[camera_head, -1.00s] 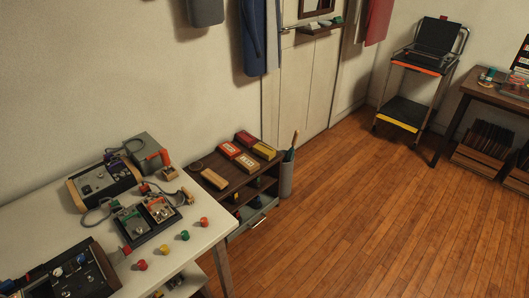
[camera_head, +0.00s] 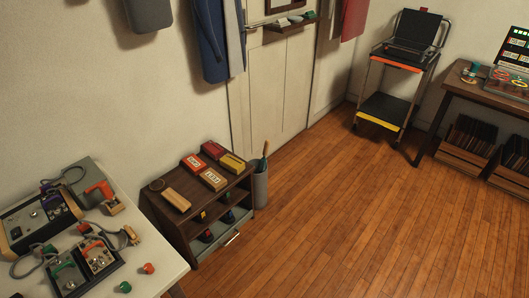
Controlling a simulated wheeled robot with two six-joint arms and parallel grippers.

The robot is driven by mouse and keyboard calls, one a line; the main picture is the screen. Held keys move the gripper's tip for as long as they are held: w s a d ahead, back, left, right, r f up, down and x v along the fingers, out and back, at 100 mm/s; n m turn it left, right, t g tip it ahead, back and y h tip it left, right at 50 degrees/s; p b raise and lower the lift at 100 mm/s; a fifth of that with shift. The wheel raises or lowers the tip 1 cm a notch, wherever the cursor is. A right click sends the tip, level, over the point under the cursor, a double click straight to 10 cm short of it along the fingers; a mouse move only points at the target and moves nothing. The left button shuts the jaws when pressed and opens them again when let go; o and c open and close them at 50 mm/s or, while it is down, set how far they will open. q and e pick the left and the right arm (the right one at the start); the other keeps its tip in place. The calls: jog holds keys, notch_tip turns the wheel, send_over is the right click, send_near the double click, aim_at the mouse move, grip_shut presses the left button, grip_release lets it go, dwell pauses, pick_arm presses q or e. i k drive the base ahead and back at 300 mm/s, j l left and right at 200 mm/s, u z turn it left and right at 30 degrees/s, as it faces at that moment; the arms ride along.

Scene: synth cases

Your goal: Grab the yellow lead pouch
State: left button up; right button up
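I cannot make out a yellow lead pouch for certain. A flat yellow item (camera_head: 232,163) lies at the back right on top of the low brown cabinet (camera_head: 160,205); it looks like a box with a dark label, but it is too small to be sure. Neither of my grippers is in view.
A white table (camera_head: 150,262) with control boxes and coloured knobs is at the lower left. A grey bin (camera_head: 261,188) stands right of the cabinet. A black trolley (camera_head: 388,107) and a wooden desk (camera_head: 490,90) stand at the back right. The wooden floor between is clear.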

aim_at(236, 165)
jog(key=i+l+z, duration=0.3)
jog(key=i, duration=0.55)
jog(key=i+z, duration=0.25)
jog(key=i, duration=0.6)
jog(key=i+l+u, duration=0.1)
jog(key=i+u, duration=0.4)
jog(key=i+l+u, duration=0.2)
jog(key=u, duration=0.3)
jog(key=i+l+u, duration=0.5)
jog(key=k+j, duration=0.05)
jog(key=k, duration=0.05)
